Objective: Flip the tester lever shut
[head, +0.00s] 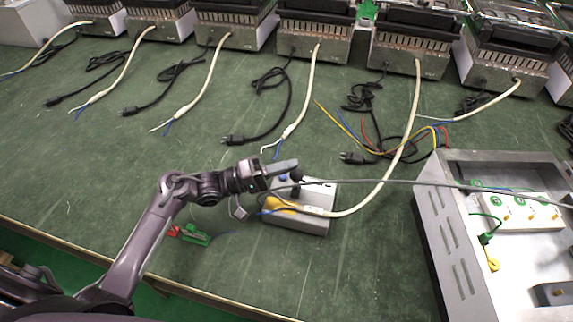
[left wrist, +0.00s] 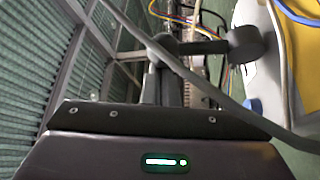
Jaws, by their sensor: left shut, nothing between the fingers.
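The tester (head: 312,222) is a light grey box on the green table, just right of the picture's middle. A yellow part (head: 279,204) lies at its left end. A dark lever (head: 296,177) stands up at its top; it also shows in the left wrist view as a dark rod with a round knob (left wrist: 245,45). My left gripper (head: 291,168) is over the tester's far left corner, close to the lever, shut and empty. Whether it touches the lever I cannot tell. The fingertips partly hide the tester's top. My right gripper is not in view.
A white cable (head: 385,180) runs from a heater to the tester, and a grey cable (head: 400,183) crosses over it. A metal cabinet (head: 440,230) stands at right. Red and green clips (head: 193,235) lie left of the tester. Several heaters line the back.

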